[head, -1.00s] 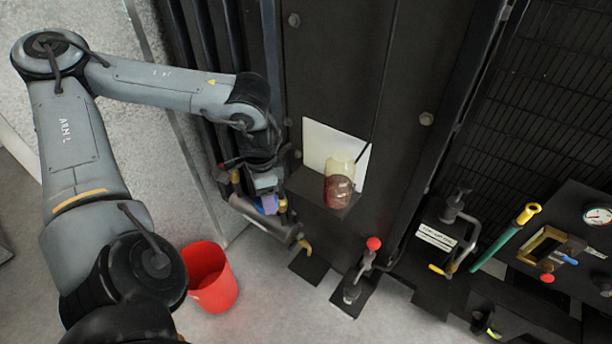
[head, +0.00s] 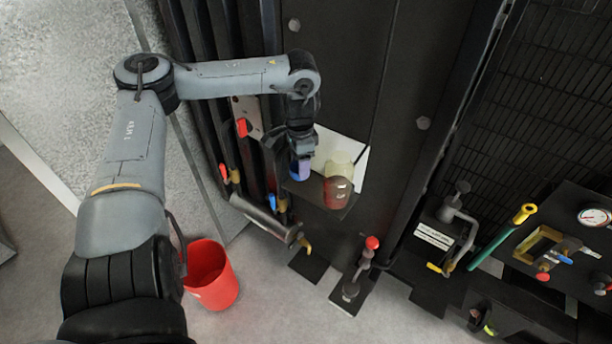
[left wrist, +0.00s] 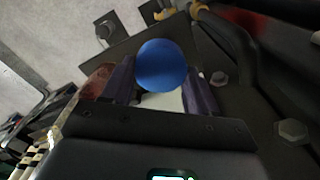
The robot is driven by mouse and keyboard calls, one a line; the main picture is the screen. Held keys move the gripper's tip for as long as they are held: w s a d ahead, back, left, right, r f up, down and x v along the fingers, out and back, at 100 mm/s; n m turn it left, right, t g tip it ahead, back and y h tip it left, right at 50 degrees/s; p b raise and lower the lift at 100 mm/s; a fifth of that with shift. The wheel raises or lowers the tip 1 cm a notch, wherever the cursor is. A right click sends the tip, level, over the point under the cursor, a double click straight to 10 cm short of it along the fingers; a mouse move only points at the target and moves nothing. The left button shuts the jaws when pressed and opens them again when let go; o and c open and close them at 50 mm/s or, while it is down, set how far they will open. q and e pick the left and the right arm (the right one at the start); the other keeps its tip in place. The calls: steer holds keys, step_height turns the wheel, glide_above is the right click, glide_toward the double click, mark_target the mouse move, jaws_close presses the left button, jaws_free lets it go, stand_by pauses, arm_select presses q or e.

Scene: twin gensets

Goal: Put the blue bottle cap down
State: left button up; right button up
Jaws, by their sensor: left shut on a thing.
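The blue bottle cap (left wrist: 162,65) sits between the fingers of my left gripper (left wrist: 160,88) in the left wrist view. In the head view my left gripper (head: 300,160) is shut on the blue cap (head: 300,170), over the left part of a small black shelf (head: 335,209). A bottle (head: 338,182) with a dark red lower part and a pale clear upper part stands on the shelf, just right of the gripper. I cannot tell whether the cap touches the shelf. My right gripper is not in view.
A white panel (head: 355,160) stands behind the bottle. A red bucket (head: 212,278) is on the floor below left. Pipes with coloured handles (head: 277,203) run left of the shelf. A red-knobbed lever (head: 371,243) stands below the shelf.

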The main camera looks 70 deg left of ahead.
mark_target(306, 183)
arm_select(q)
steer(key=shift+w+a+f+b, duration=0.1)
steer(key=shift+w+a+b, duration=0.35)
steer(key=shift+w, duration=0.5)
steer(key=shift+a+f+p, duration=0.1)
steer(key=shift+f+p, duration=0.2)
steer(key=shift+f, duration=2.5)
steer(key=shift+w+a+f, duration=0.1)
steer(key=shift+w+f, duration=0.1)
steer(key=shift+f, duration=0.4)
steer(key=shift+f, duration=0.2)
steer(key=o, duration=1.2)
steer(key=shift+c, duration=0.2)
steer(key=shift+r, duration=0.15)
